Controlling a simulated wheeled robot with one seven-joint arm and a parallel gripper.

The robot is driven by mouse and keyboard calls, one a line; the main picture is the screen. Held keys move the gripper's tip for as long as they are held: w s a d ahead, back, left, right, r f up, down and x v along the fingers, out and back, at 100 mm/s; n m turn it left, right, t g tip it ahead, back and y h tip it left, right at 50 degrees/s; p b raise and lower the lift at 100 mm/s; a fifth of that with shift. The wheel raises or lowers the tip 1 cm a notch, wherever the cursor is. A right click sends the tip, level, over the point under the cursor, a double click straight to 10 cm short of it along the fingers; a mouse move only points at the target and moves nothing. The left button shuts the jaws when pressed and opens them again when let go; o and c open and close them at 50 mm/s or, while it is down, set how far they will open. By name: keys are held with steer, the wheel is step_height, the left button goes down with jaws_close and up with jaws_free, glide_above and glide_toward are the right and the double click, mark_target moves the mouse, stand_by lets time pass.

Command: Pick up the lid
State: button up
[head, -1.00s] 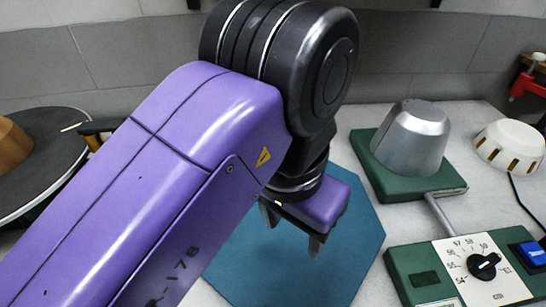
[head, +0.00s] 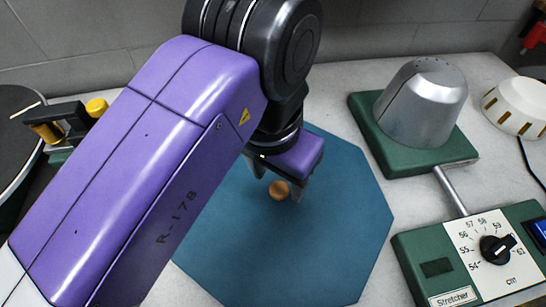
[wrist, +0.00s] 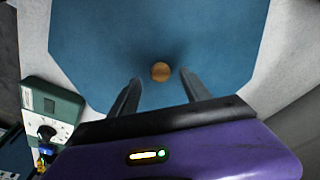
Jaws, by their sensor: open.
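The lid appears to be the flat teal many-sided panel (head: 335,245) on the worktop. A round wooden knob (head: 278,190) sits at about its middle. My gripper (head: 278,184) is open above the panel, its fingertips close to the knob. In the wrist view, the knob (wrist: 160,71) shows between the two fingertips of my gripper (wrist: 160,78), with a gap on each side. The exact height of the fingertips over the panel is hard to tell. My arm hides the panel's left part in the head view.
A silver metal dome (head: 425,105) on a green base (head: 375,140) stands at the right. A green Stretcher control box (head: 420,267) with a dial is in front of it. A white slotted ring (head: 516,105) is far right. A yellow-and-black handled thing (head: 70,122) and a dark round plate (head: 15,135) are left.

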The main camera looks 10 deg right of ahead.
mark_target(279, 196)
steer(key=shift+w+d+f, duration=0.1)
steer(key=shift+w+f, duration=0.1)
steer(key=shift+f, duration=1.25)
steer(key=shift+c, duration=0.5)
jaws_close()
